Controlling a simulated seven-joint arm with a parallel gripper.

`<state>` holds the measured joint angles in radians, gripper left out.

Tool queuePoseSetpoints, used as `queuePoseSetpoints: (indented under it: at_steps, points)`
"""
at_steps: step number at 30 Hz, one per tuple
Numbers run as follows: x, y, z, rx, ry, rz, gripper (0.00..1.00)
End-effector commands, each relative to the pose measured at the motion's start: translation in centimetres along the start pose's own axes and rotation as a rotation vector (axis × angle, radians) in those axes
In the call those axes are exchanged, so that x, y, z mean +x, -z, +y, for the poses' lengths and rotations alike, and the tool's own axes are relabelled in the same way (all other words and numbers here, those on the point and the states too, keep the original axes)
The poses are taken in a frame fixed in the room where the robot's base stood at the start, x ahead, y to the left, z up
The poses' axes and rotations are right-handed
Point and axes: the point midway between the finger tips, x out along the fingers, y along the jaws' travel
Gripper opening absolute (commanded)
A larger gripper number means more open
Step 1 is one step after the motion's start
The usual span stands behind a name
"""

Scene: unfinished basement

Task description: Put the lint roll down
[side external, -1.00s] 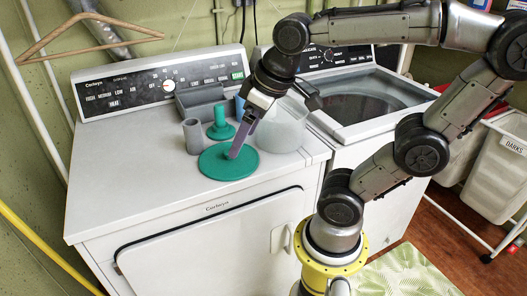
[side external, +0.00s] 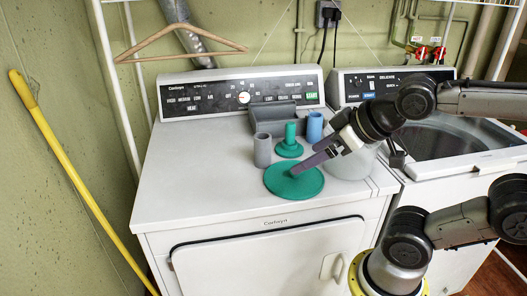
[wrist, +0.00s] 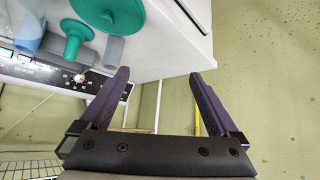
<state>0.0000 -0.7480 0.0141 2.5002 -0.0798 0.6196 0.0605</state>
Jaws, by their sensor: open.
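I see two upright rolls on the dryer and cannot tell which is the lint roll: a grey hollow one (side external: 262,150) and a blue one (side external: 314,127). The grey one (wrist: 114,50) and the blue one (wrist: 30,35) also show in the wrist view. A small green base with a post (side external: 290,142) stands between them. A larger flat green disc (side external: 290,184) lies in front. My gripper (side external: 308,162) tilts left over the disc; contact is unclear. In the wrist view my gripper (wrist: 159,73) is open, with nothing between its fingers.
A translucent container (side external: 350,163) stands on the dryer's right side, close to my gripper. A grey tray (side external: 278,116) sits by the control panel. The dryer top (side external: 195,180) is bare at the left. The washer (side external: 450,150) stands to the right.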

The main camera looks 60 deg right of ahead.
Motion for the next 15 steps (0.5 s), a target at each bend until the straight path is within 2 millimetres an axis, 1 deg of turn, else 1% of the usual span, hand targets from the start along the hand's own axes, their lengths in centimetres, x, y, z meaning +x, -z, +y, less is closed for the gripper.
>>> queuePoseSetpoints:
  at_steps: [1,3,6,9,12,15]
  points:
    - [0.7,1.6,0.3,-0.012,-0.016,0.067,0.97]
    - [1.6,3.7,1.0,-0.028,-0.044,0.158,0.97]
    - [3.0,6.3,2.0,-0.052,-0.075,0.273,0.97]
    - [4.4,8.1,2.9,-0.08,-0.093,0.367,0.97]
    - [6.1,9.2,3.7,-0.105,-0.093,0.443,0.97]
    - [8.0,9.4,4.6,-0.118,-0.075,0.497,0.97]
